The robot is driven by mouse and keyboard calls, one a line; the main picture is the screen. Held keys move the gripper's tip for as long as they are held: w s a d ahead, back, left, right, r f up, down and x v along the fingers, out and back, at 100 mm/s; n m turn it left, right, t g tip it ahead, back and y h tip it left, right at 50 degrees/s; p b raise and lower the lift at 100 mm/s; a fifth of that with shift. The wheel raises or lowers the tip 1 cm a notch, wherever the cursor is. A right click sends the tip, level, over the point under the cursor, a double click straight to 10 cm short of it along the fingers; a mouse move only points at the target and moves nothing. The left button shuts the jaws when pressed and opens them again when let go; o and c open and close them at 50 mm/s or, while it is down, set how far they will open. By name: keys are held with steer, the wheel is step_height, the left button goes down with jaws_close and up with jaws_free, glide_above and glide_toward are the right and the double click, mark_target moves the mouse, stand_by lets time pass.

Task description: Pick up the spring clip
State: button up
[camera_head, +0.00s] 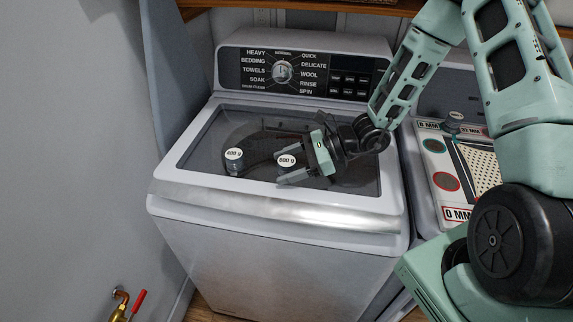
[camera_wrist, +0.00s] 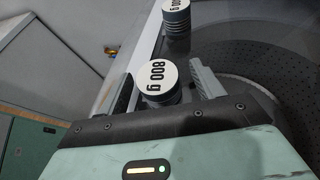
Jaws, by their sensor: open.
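I cannot make out a spring clip in either view. My gripper (camera_head: 284,155) is open low over the left machine's lid, its fingers pointing left. A round grey weight with a white "800 g" top (camera_head: 286,161) stands between or just in front of the fingers. In the wrist view this 800 g weight (camera_wrist: 158,82) shows between the two fingertips of my gripper (camera_wrist: 160,88); I cannot tell whether either finger touches it. My gripper and arm hide part of the lid.
A "400 g" weight (camera_head: 234,161) stands left of the 800 g one on the washer (camera_head: 280,215). The dial panel (camera_head: 300,73) rises behind. On the right is a second machine with a marked board (camera_head: 445,165). A red-handled brass valve (camera_head: 125,306) is at lower left.

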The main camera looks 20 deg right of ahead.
steer(key=shift+x, duration=0.9)
steer(key=c, duration=1.2)
steer(key=shift+o, duration=0.2)
